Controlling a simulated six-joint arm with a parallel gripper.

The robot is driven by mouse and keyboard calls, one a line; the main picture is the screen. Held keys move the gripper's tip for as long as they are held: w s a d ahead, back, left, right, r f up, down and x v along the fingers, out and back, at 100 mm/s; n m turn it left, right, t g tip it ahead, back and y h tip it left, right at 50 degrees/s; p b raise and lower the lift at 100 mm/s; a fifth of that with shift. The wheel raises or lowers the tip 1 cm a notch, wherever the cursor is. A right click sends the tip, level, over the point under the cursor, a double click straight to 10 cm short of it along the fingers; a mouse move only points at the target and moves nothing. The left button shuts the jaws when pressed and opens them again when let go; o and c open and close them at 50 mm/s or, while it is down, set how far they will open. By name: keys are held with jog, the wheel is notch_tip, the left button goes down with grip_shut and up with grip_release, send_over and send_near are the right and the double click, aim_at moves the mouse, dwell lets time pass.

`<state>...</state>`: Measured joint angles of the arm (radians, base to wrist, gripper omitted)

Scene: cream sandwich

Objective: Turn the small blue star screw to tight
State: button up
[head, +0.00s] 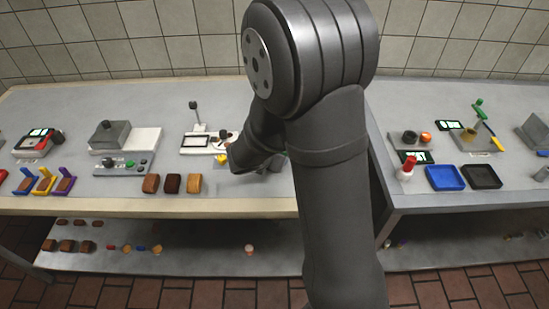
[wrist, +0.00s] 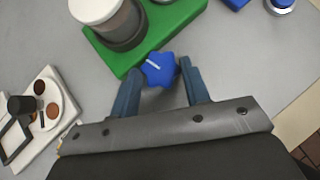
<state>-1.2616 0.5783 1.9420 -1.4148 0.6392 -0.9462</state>
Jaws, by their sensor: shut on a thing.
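The small blue star screw (wrist: 160,69) shows in the wrist view at the edge of a green base (wrist: 178,22). It has a pale line across its top. My gripper (wrist: 158,75) is shut on the star screw, with one blue-grey finger on each side of it. In the head view my arm hides the star screw and most of the green base, and my gripper (head: 232,163) is low over the left table.
A jar-like cylinder (wrist: 118,25) with a white top stands on the green base. A white device (wrist: 50,115) with round brown samples is at the left. Three brown blocks (head: 172,183) stand near the table's front edge. Bare grey table lies right of my gripper in the wrist view.

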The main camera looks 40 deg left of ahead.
dwell(0.3)
jog(key=o, duration=1)
jog(key=shift+c, duration=0.2)
